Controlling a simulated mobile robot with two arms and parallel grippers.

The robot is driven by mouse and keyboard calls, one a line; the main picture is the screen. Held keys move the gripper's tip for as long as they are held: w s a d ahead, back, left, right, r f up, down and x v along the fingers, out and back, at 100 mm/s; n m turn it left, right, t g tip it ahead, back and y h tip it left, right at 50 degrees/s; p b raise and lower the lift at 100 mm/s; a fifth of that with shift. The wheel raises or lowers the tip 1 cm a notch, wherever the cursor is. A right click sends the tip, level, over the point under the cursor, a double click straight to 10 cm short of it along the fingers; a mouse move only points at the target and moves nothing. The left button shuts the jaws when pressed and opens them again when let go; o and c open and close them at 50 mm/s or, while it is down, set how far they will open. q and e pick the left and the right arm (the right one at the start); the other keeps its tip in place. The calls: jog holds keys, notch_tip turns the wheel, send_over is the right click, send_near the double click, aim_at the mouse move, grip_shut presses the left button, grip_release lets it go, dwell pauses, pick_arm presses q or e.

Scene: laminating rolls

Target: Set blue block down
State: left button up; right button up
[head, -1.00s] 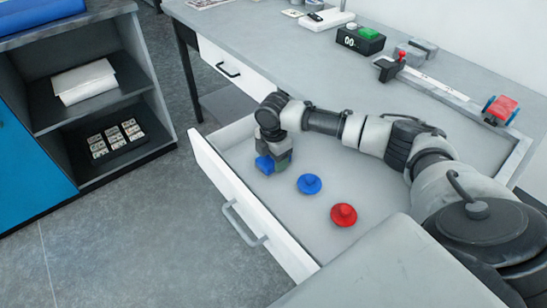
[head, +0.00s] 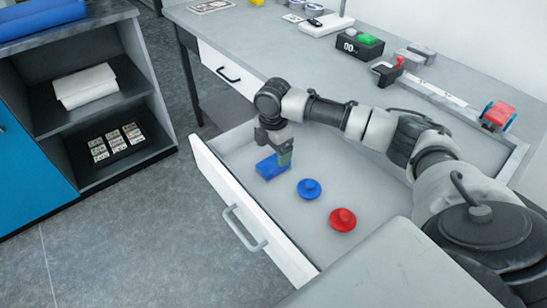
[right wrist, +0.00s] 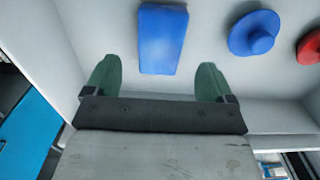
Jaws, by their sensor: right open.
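The blue block (head: 271,167) lies flat on the bottom of the open drawer, near the drawer's far left part. It also shows in the right wrist view (right wrist: 162,39), just beyond and between my fingertips. My right gripper (head: 280,157) is above and beside the block in the head view. In the right wrist view its two green fingers (right wrist: 157,82) are spread wide with nothing between them. The block is apart from the fingers there. My left gripper is not in view.
A blue knobbed disc (head: 309,189) and a red knobbed disc (head: 342,219) lie in the drawer (head: 290,235) to the right of the block. The drawer's front wall and handle (head: 245,227) stand on the near left side. The desk top (head: 262,42) holds several small items.

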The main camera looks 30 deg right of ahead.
aim_at(273, 162)
pick_arm(q)
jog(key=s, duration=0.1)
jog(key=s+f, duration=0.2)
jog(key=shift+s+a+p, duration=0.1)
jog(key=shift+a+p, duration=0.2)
jog(key=shift+p, duration=0.1)
pick_arm(e)
notch_tip(273, 162, up, 6)
jog(key=shift+r, duration=0.2)
jog(key=shift+c, duration=0.2)
dwell(0.4)
